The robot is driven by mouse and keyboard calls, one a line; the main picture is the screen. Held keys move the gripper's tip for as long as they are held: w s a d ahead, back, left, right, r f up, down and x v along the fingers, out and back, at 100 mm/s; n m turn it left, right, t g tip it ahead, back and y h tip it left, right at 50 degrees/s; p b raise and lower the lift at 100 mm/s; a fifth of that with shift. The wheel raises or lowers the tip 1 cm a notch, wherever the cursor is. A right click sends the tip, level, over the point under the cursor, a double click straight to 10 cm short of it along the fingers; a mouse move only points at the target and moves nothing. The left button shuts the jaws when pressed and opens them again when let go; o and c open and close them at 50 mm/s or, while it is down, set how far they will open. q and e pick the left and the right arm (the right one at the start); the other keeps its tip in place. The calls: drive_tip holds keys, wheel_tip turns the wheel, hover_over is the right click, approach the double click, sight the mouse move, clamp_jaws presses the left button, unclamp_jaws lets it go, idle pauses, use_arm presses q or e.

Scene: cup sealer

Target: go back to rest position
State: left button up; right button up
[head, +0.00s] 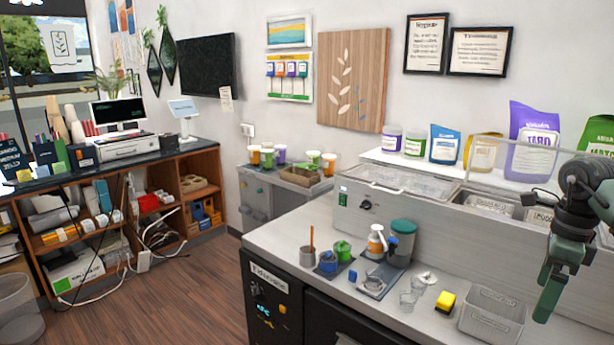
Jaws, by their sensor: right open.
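My right gripper (552,278) hangs at the right side of the head view, over the right part of the grey counter. Its fingers point down, and it holds nothing that I can see. It is above and to the right of a grey bin (492,316) on the counter. My left gripper is not in the head view.
The grey counter (290,240) holds clear cups (409,301), a yellow sponge (446,301), an orange-white bottle (376,242) and a dark green-lidded container (402,243). A grey machine (366,206) stands behind. Open wooden floor (190,295) lies to the left.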

drive_tip(key=w+a+f+m+t+y+b, duration=0.1)
drive_tip(key=w+a+f+m+t+y, duration=0.15)
drive_tip(key=w+a+f+y, duration=0.65)
drive_tip(key=w+a+f+m+t+y+b, duration=0.15)
drive_tip(key=a+f+m, duration=0.25)
drive_tip(key=a+f, duration=1)
drive_tip(key=a+f+m+t+b, duration=0.25)
drive_tip(key=f+m+t, duration=0.45)
drive_tip(key=f+m, duration=0.7)
drive_tip(key=s+d+f+m+g+h, duration=0.1)
drive_tip(key=s+d+f+m+h, duration=0.2)
drive_tip(key=s+f+m+h, duration=0.7)
drive_tip(key=s+d+f+m+g+y, duration=0.1)
drive_tip(key=s+d+f+m, duration=0.35)
drive_tip(key=s+f, duration=1.15)
drive_tip(key=s+a+f+m+g, duration=0.1)
drive_tip(key=s+f, duration=0.4)
drive_tip(key=s, duration=0.5)
drive_tip(key=s+a+f+m+g+h+b, duration=0.1)
drive_tip(key=s+f+m+g, duration=0.3)
drive_tip(key=s, duration=0.6)
drive_tip(key=s+a+f+m+g+h, duration=0.1)
drive_tip(key=s+f+m+g, duration=0.2)
drive_tip(key=s+f, duration=0.3)
drive_tip(key=s, duration=0.5)
drive_tip(key=shift+a+f+m+b, duration=0.15)
drive_tip(key=shift+f+m+b, duration=0.05)
drive_tip(key=shift+m+b, duration=0.1)
drive_tip(key=shift+w, duration=0.1)
